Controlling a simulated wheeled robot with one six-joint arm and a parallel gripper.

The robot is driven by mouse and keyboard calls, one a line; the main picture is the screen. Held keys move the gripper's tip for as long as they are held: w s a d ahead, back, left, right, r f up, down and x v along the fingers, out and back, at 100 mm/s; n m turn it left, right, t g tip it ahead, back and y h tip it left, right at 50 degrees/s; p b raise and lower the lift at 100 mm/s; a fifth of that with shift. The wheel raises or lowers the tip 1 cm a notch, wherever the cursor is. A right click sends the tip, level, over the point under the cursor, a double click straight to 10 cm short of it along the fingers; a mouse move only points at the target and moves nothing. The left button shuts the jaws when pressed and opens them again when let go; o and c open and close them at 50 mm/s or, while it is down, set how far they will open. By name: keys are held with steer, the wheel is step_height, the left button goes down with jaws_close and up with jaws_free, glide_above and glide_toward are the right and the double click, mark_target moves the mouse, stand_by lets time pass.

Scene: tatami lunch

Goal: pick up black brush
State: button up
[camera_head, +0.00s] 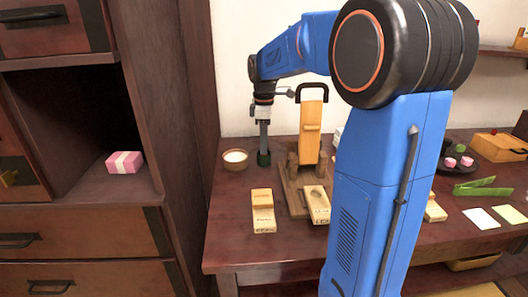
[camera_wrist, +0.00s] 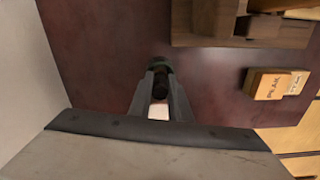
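A small dark upright thing, black with a dark green part at its foot, is at my fingertips in the wrist view (camera_wrist: 160,84); it looks like the black brush. In the head view its dark green foot (camera_head: 264,159) shows low at the tabletop, right of a small bowl. My gripper (camera_head: 264,141) points straight down over it. In the wrist view, the two fingers of my gripper (camera_wrist: 160,76) lie one on each side of the dark thing. I see no clear gap, but firm contact cannot be made out.
A wooden bowl with white contents (camera_head: 235,158) stands close on the left. A wooden stand (camera_head: 291,201) and pale boxes (camera_head: 263,211) are to the right and front. The dark table (camera_head: 232,228) is clear at its front left. A cabinet (camera_head: 175,150) borders it on the left.

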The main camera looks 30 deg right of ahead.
jaws_close()
step_height(320, 180, up, 10)
stand_by(0.4)
stand_by(1.7)
